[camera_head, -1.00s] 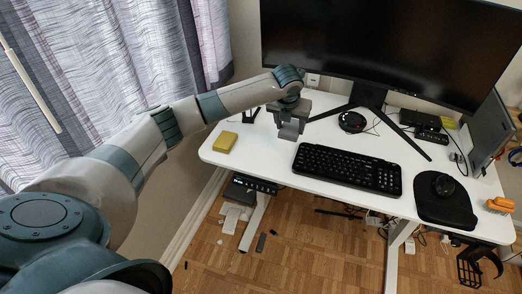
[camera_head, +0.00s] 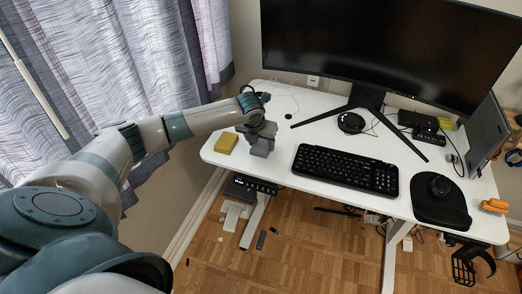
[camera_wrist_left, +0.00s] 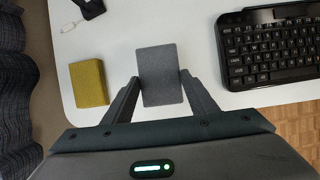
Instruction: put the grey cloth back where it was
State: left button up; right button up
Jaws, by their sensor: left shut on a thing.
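The grey cloth (camera_head: 261,149) is a small flat grey block at the front left of the white desk, right of the yellow sponge. My left gripper (camera_head: 263,138) is above it and shut on it. In the left wrist view the cloth (camera_wrist_left: 159,70) stands between the two fingertips, which touch its sides. I cannot tell whether its underside touches the desk. My right gripper is not in view.
The yellow sponge (camera_head: 226,143) lies just left of the cloth, with a gap between; it also shows in the left wrist view (camera_wrist_left: 88,83). The black keyboard (camera_head: 345,169) is to the right. The desk's front edge is close. Behind are a cable and the monitor (camera_head: 385,45).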

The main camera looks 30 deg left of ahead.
aim_at(260, 148)
pick_arm(q)
jog(key=shift+f+p, duration=0.55)
jog(key=shift+f, duration=1.45)
jog(key=o, duration=1)
jog(key=shift+p+v, duration=0.95)
jog(key=shift+p, duration=0.1)
jog(key=p+v, duration=1)
jog(key=p, duration=0.1)
jog(key=shift+s, duration=0.1)
